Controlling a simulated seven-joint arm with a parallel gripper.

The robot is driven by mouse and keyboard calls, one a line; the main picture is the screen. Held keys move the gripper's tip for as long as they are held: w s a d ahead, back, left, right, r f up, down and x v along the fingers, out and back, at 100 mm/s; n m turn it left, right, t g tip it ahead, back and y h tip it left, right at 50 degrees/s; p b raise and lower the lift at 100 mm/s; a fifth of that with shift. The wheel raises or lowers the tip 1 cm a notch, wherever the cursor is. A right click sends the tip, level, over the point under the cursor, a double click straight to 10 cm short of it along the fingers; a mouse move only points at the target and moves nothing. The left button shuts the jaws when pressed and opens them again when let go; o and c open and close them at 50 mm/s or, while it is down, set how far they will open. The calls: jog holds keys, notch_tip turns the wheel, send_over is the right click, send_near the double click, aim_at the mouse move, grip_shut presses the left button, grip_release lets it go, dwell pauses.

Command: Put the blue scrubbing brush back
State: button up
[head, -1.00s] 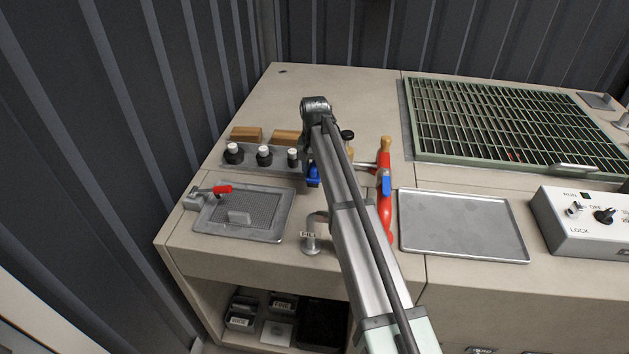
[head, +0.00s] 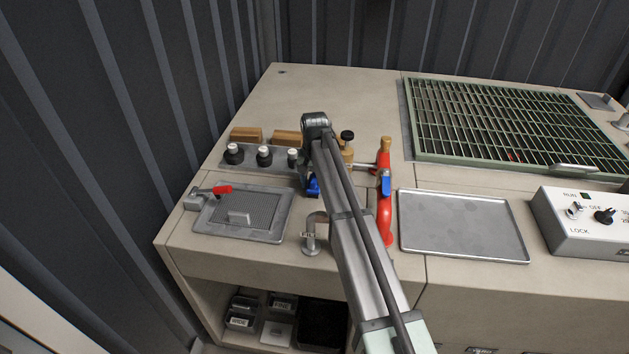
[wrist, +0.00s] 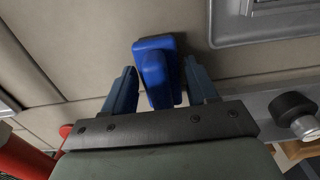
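The blue scrubbing brush (wrist: 157,70) shows in the wrist view between the two dark blue fingers of my gripper (wrist: 161,88). A gap shows on each side of it, so the fingers are open around or above it; I cannot tell their exact height. In the head view, a bit of the blue brush (head: 313,187) shows at the bench, just beside my arm. My arm hides most of my gripper and part of the brush there.
A grey rack (head: 272,158) with black-and-white knobbed items is left of my arm. A grey hooked bracket (head: 311,235) stands in front. A red pipe with a blue lever (head: 385,185) is close on the right, then an empty metal tray (head: 460,225).

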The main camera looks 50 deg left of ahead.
jog(key=shift+o, duration=0.9)
notch_tip(320, 180, up, 12)
jog(key=shift+r, duration=0.15)
